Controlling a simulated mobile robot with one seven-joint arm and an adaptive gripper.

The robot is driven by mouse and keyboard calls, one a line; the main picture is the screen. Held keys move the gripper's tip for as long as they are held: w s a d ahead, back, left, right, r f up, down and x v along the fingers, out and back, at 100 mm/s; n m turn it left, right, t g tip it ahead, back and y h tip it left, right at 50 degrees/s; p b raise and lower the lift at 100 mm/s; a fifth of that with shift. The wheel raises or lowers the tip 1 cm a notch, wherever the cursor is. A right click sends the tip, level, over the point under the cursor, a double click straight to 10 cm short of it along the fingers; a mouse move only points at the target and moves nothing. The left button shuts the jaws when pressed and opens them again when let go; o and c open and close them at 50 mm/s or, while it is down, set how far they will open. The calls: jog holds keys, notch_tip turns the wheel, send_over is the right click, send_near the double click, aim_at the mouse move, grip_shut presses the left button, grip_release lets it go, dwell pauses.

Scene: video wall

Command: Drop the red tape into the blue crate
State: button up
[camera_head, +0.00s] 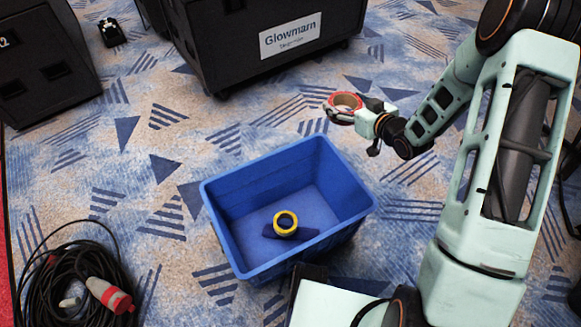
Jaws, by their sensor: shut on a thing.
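The red tape (333,115) is a roll with a tan inner core. My gripper (349,108) is shut on it and holds it in the air, above and behind the far right corner of the blue crate, as seen in the head view. The blue crate (224,234) stands open on the carpet in front of my base. A yellow tape roll (285,223) and a dark flat thing lie on its floor. The fingertips are small here and partly hidden by the roll.
A black case labelled Glowmarn (236,62) stands at the back. Another dark case (45,68) is at the far left. A coiled black cable with a red and white plug (108,293) lies at the lower left. Patterned carpet is clear left of the crate.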

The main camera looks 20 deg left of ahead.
jog(key=s+a+f+n+g+y+p, duration=0.1)
jog(key=s+a+f+n+g+y, duration=0.2)
jog(key=s+a+f, duration=0.4)
jog(key=s+a+f+n+g+y, duration=0.1)
jog(key=s+a+f+n+g, duration=0.35)
jog(key=s+f, duration=0.4)
jog(key=shift+m+t, duration=0.25)
jog(key=shift+t, duration=0.1)
jog(key=f+b, duration=0.1)
jog(key=f, duration=0.1)
jog(key=f+b, duration=0.1)
jog(key=s+f+b, duration=0.1)
jog(key=f+b, duration=0.1)
jog(key=shift+a+f, duration=0.2)
jog(key=shift+f, duration=0.1)
jog(key=o, duration=1.5)
jog(key=v, duration=1.2)
